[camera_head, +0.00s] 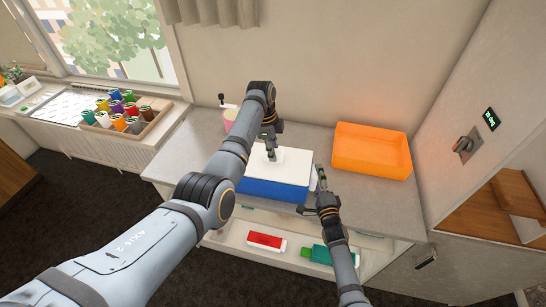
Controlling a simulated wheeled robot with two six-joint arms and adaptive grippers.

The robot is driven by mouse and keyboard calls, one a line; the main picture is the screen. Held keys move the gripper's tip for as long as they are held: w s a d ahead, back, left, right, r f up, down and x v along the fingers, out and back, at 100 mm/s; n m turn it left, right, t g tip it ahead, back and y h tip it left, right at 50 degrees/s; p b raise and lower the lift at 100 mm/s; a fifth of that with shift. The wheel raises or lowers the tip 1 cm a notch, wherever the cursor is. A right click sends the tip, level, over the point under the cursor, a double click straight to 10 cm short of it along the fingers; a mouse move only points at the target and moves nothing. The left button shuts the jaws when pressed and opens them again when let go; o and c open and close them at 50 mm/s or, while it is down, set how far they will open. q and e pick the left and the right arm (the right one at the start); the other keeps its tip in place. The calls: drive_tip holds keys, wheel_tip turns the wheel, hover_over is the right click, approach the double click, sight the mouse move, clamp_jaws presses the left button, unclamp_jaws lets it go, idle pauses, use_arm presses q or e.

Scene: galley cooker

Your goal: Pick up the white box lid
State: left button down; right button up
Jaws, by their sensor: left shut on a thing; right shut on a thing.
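The white box lid (293,169) lies on top of a blue box (268,189) on the grey counter. A raised white part stands on the lid near its back left. My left gripper (271,153) reaches down from above and is shut on this raised part. The lid looks flat on the box; whether there is any gap cannot be told. My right gripper (312,193) is at the front right corner of the blue box, its fingers spread around that corner and holding it. Its exact contact is hard to see.
An orange tray (371,152) stands on the counter to the right. A pink container (230,118) stands behind my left arm. Below the counter front, an open drawer holds a red item (265,240) and a green item (318,254). A wooden tray of colourful cups (133,121) sits far left.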

use_arm(q)
wheel_tip(320, 180, up, 9)
drive_tip(key=shift+r, duration=0.1)
use_arm(e)
drive_tip(key=shift+s+f, duration=0.1)
use_arm(q)
drive_tip(key=w+a, duration=0.1)
drive_tip(key=a, duration=0.9)
idle(0.3)
use_arm(e)
drive_tip(key=o, duration=1.3)
drive_tip(key=shift+o, duration=0.2)
